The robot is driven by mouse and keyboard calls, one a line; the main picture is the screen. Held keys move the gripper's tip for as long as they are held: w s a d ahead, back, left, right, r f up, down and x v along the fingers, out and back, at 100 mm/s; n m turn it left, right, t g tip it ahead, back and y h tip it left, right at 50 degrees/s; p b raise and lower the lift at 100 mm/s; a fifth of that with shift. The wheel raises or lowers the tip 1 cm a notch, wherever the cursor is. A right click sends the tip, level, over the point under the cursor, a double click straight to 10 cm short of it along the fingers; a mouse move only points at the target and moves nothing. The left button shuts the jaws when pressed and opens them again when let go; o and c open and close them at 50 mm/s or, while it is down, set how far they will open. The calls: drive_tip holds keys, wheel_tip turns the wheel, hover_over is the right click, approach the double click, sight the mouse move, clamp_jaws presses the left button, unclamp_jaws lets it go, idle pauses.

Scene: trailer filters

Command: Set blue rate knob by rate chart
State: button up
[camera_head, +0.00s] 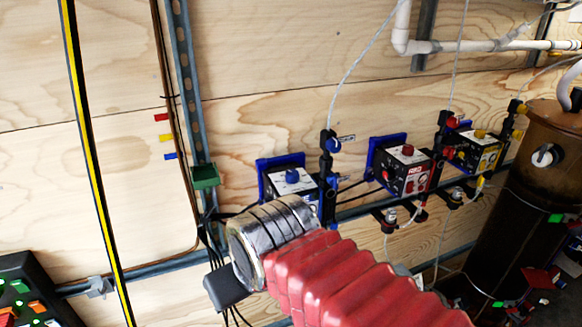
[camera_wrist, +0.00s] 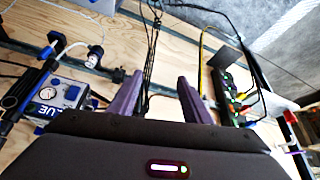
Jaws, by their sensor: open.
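The blue box (camera_head: 294,188) is mounted on the plywood wall, left of the red box, in the head view. A blue knob (camera_head: 292,176) stands on its top, and my arm covers part of its lower side. In the wrist view the blue box (camera_wrist: 66,92) is at the left, tilted, with a white dial and part of the word BLUE showing. My gripper (camera_wrist: 158,82) is open, its two purple fingers apart with no object held between them. It points at the wall and cables, to the right of the box. I cannot make out a rate chart.
A red box (camera_head: 407,175) and a yellow box (camera_head: 478,153) continue along the wall rail. A brown cylinder (camera_head: 530,170) stands at the right. The left wall is mostly bare.

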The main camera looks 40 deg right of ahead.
drive_tip(key=w+d+r+n+g, duration=0.1)
drive_tip(key=w+d+r, duration=0.45)
drive_tip(key=r, duration=0.35)
wheel_tip(320, 180, up, 12)
drive_tip(key=n+g, duration=0.4)
hover_over(292, 172)
drive_tip(key=shift+s+a+r+h, duration=0.1)
drive_tip(key=shift+s+a+h, duration=0.05)
drive_tip(key=shift+a+h, duration=0.2)
drive_tip(key=shift+m, duration=0.3)
drive_tip(key=shift+d+f, duration=0.2)
drive_tip(key=shift+f, duration=6.7)
drive_tip(key=shift+c, duration=0.4)
drive_tip(key=c, duration=1)
drive_tip(key=shift+o, duration=0.2)
